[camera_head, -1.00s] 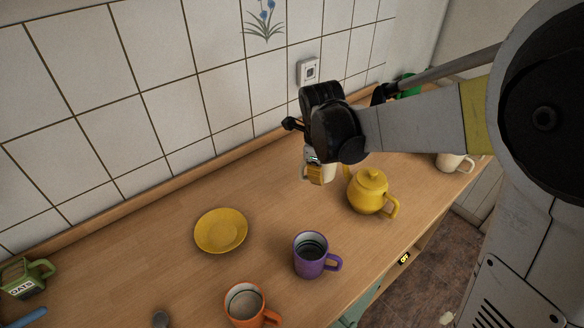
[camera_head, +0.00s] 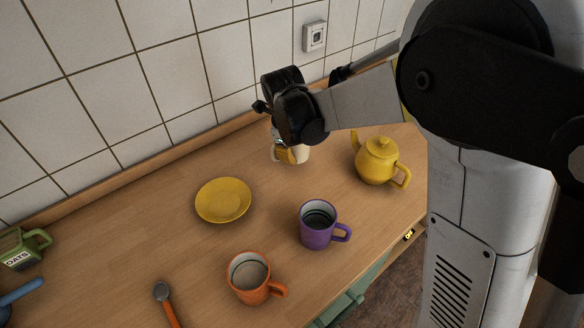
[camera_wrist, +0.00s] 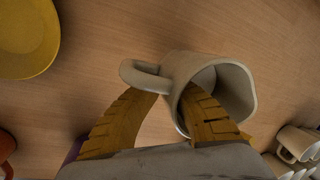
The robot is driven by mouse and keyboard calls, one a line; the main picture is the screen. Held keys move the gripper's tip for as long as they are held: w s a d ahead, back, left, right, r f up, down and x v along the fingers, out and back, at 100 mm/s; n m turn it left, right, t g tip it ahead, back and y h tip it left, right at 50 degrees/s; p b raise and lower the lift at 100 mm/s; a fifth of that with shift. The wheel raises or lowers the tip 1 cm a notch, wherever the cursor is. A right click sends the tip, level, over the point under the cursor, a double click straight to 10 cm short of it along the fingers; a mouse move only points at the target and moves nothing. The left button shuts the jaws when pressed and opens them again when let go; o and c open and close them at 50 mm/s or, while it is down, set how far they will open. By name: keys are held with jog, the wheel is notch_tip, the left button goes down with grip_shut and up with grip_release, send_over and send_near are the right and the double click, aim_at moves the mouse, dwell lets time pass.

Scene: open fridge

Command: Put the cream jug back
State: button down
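The cream jug (camera_head: 301,154) is at my gripper (camera_head: 284,150) above the back middle of the wooden counter, partly hidden by the gripper. In the wrist view the jug (camera_wrist: 236,84) is tilted, with its open mouth toward the lower right and its handle to the left. My gripper (camera_wrist: 165,92) has its yellow fingers astride the jug's wall beside the handle. One finger reaches into the mouth and the other is outside. The gap between jug and counter is hard to judge.
A yellow plate (camera_head: 223,201) lies left of the jug and a yellow teapot (camera_head: 378,160) stands right. A purple mug (camera_head: 318,228), an orange mug (camera_head: 247,280) and a spoon (camera_head: 164,296) are in front. A green oats container (camera_head: 18,252) is far left.

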aim_at(293, 172)
jog(key=shift+s+b+x, duration=0.15)
jog(key=shift+b+x, duration=0.2)
jog(key=shift+x, duration=0.55)
jog(key=shift+s+b+x, duration=0.2)
jog(key=shift+b+x, duration=0.15)
jog(key=shift+x, duration=0.5)
jog(key=shift+a+f, duration=0.1)
jog(key=shift+f, duration=0.1)
jog(key=c, duration=1.6)
grip_release()
